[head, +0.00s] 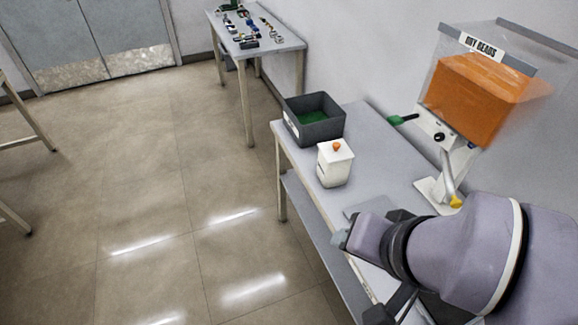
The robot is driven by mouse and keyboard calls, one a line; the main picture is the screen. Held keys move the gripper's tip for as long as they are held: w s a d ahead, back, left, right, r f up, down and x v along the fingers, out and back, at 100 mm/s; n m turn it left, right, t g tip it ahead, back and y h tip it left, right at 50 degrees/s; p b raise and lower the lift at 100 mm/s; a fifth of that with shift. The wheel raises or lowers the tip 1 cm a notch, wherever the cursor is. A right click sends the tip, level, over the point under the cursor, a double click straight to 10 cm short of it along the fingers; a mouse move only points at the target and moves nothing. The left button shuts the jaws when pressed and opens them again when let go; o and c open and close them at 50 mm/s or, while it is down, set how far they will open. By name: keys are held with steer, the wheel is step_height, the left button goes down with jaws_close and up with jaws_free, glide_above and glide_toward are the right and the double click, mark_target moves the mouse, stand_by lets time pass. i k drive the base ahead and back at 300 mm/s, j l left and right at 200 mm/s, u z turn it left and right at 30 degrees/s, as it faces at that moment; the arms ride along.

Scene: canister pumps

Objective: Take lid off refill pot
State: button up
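The refill pot (334,168) is a white, squarish pot standing upright on the grey bench. Its white lid (345,152) with an orange knob (337,146) is on top. My arm reaches in from the lower right, nearer to me than the pot and apart from it. Dark parts at the bottom edge, below the wrist, seem to be my gripper (391,307). They are partly cut off by the frame, and I cannot make out the fingers or anything between them. Nothing touches the pot.
A dark grey bin (322,131) with a green inside stands just behind the pot. A dispenser labelled "DRY BEADS" (470,95), with orange contents, stands at the right. A flat grey plate (369,207) lies in front of the pot. A farther table (283,43) holds small items.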

mark_target(336, 151)
steer(key=i+j+z, duration=0.3)
steer(key=i+j, duration=0.15)
steer(key=i+j+z, duration=0.15)
steer(key=j, duration=0.2)
steer(key=i+j+z, duration=0.3)
steer(key=j, duration=0.35)
steer(key=i+j+z, duration=0.3)
steer(key=j, duration=0.45)
steer(key=i+j+z, duration=0.15)
steer(key=j, duration=0.2)
